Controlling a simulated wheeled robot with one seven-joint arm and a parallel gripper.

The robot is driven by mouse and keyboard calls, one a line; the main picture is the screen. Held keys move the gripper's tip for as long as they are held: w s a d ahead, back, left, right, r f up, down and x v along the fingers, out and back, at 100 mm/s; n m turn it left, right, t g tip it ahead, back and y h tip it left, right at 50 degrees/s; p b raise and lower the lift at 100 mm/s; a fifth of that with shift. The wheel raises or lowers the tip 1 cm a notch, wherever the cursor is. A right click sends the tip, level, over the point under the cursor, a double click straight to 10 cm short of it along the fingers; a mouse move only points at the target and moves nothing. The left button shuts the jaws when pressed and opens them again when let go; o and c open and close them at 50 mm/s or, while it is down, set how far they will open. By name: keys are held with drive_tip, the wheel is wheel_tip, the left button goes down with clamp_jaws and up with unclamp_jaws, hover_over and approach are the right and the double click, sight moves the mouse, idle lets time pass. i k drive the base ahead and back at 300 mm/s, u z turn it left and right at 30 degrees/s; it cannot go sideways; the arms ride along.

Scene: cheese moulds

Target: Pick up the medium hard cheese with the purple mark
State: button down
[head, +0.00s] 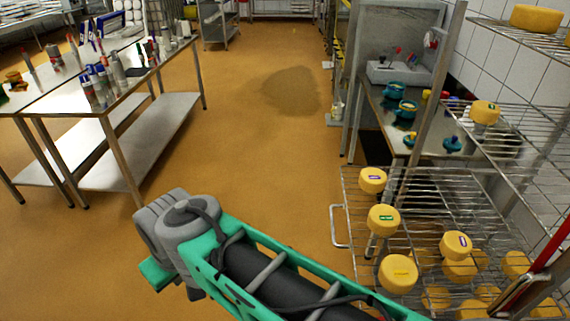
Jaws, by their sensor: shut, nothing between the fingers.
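A yellow round cheese with a purple mark (372,182) sits on the wire rack shelf at the right, near its far left corner. A cheese with a green mark (382,222) is nearer to me. A cheese whose mark I cannot read clearly (455,247) is to the right, and a larger cheese (398,275) is at the front. My arm reaches across the bottom of the head view, left of the rack. I cannot make out my gripper's fingers in this view.
The wire rack shelf (420,193) has a metal upright and more cheeses below. A higher shelf holds a green-marked cheese (484,113). A steel table (150,62) with bottles stands at the left. The orange floor (240,130) between is clear, with a dark patch.

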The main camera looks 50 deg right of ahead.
sight(372, 180)
drive_tip(key=z, duration=3.1)
